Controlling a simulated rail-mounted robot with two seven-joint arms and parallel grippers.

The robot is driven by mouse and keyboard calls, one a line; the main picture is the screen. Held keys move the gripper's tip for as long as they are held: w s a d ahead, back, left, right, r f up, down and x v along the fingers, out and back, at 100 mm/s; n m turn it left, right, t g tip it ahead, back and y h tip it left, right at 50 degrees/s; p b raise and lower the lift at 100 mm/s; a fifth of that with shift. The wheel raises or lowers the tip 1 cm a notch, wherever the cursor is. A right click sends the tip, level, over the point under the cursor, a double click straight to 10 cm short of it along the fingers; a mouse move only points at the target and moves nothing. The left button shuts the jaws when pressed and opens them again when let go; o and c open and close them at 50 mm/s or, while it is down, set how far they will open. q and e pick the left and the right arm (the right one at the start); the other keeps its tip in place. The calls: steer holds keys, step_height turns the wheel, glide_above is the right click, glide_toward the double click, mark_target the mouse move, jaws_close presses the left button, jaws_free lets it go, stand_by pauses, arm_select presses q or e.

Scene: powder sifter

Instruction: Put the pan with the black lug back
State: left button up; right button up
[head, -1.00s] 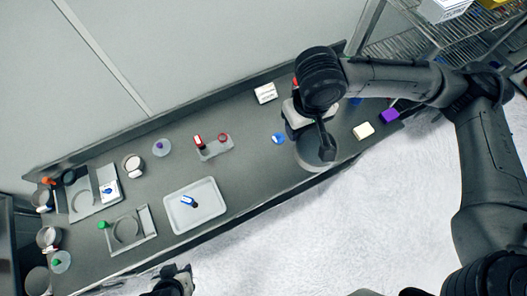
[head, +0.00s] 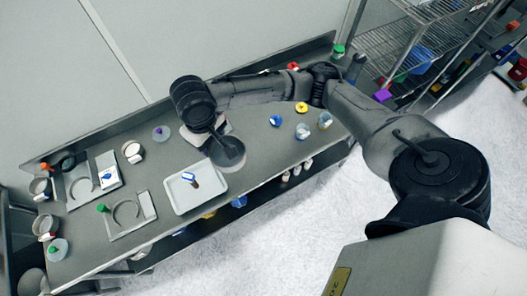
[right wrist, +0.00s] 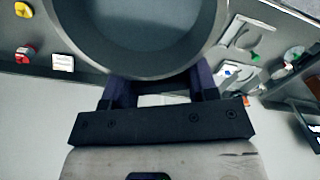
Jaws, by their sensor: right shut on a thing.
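A round dark grey pan (head: 230,155) is held by my right gripper (head: 210,138) above the bench, near the upper right corner of the white tray. The arm hides the fingers in the head view. In the right wrist view the pan (right wrist: 145,65) fills the top middle, and the fingers of my right gripper (right wrist: 160,92) are shut at its near rim. Its lug is hidden, so I cannot tell its colour. Two grey holders stand at the left of the bench: one (head: 149,204) with a ring-shaped seat and green lug, one (head: 104,163) behind it. My left gripper is out of view.
The white tray (head: 218,192) holds a blue and white item (head: 190,179). Several round vessels, including a white-fronted one (head: 132,150) and a green-topped one (head: 57,249), stand around the left end. A wall (head: 60,75) runs behind the bench; a wire rack (head: 420,50) stands right.

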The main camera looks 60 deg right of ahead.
steer(key=d+f+m+b, duration=0.1)
steer(key=d+f+b, duration=0.3)
steer(key=f, duration=0.5)
steer(key=s+d+f+m+b, duration=0.25)
steer(key=s+d+f, duration=0.25)
steer(key=d+f, duration=0.65)
steer(key=s+d+f+m+b, duration=0.25)
steer(key=s+d+f, duration=0.25)
steer(key=d+f, duration=0.65)
steer(key=n+b, duration=0.1)
steer(key=b, duration=0.1)
glide_above(262, 143)
step_height(262, 143, down, 6)
steer(key=shift+r, duration=0.15)
step_height(262, 143, down, 4)
steer(key=shift+r, duration=0.25)
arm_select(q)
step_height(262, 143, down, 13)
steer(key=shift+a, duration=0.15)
arm_select(e)
steer(key=shift+f, duration=0.25)
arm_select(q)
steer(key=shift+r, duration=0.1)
arm_select(e)
steer(key=shift+f, duration=0.15)
steer(key=o, duration=1)
steer(key=shift+c, duration=0.2)
